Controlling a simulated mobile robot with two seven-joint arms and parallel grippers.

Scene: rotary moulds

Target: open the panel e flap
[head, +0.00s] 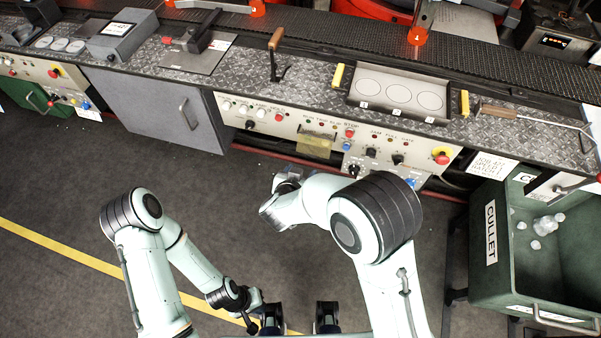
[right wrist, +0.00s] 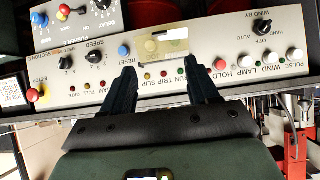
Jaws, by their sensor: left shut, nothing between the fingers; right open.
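A see-through amber flap (head: 316,143) hangs on the middle cream control panel (head: 268,117), below a row of small lamps. My left gripper (head: 252,322) is low in the head view, shut and empty, far from the panel.
Knobs and a red button (right wrist: 220,65) crowd around the flap. A grey cabinet door (head: 160,105) is left of the panel. A green cullet cart (head: 490,270) stands at the right. The bench top (head: 310,85) carries a lever and a tray. The floor before the bench is clear.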

